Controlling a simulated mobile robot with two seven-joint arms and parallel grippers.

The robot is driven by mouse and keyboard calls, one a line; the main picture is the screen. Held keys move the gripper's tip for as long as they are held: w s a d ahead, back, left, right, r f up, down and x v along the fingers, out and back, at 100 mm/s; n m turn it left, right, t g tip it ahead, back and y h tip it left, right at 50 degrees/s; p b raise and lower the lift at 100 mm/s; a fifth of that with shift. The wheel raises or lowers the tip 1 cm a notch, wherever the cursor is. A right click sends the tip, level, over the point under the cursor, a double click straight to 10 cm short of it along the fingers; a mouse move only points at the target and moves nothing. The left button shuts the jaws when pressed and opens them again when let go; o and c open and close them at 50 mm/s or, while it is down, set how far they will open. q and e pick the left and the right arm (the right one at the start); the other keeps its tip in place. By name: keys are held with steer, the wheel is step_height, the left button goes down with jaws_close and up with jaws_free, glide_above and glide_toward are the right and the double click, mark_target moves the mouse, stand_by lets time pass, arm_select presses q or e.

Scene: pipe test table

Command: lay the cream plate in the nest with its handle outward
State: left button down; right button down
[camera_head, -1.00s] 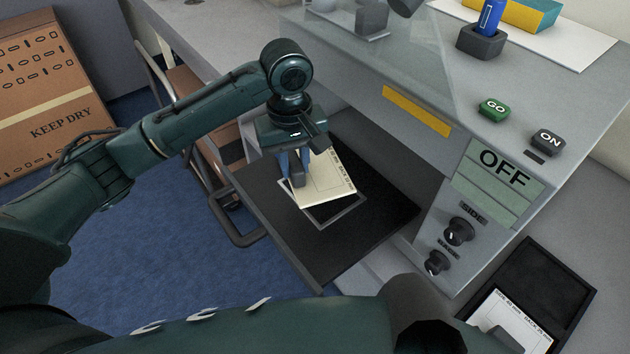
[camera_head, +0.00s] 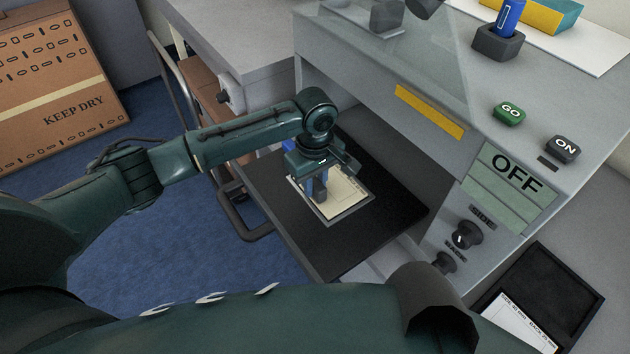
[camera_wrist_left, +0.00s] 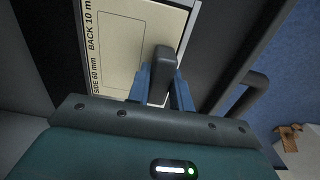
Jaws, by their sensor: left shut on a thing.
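The cream plate (camera_head: 347,192) is over the grey-rimmed nest (camera_head: 352,214) on the black drawer, its edges lined up with the rim. I cannot tell whether it is fully down. My left gripper (camera_head: 317,192) is above the plate's outer side, its blue fingers shut on the dark plate handle (camera_wrist_left: 162,65). The handle is on the side toward the drawer's pull bar. In the left wrist view the plate (camera_wrist_left: 122,45) shows printed "BACK" and "SIDE" text, with a grey rim strip along its right edge. My right gripper is not in view.
The black drawer (camera_head: 390,222) stands out from the grey machine, with a pull bar (camera_head: 240,215) at its outer edge. The machine front has an OFF display (camera_head: 515,172), knobs and GO and ON buttons. A black tray (camera_head: 570,290) with a white card is at lower right.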

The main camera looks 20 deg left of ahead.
arm_select(q)
steer(key=c, duration=1.3)
jaws_free()
steer(key=shift+f, duration=0.1)
steer(key=shift+o, duration=0.2)
step_height(320, 180, up, 12)
steer(key=shift+p, duration=0.4)
steer(key=shift+s, duration=0.1)
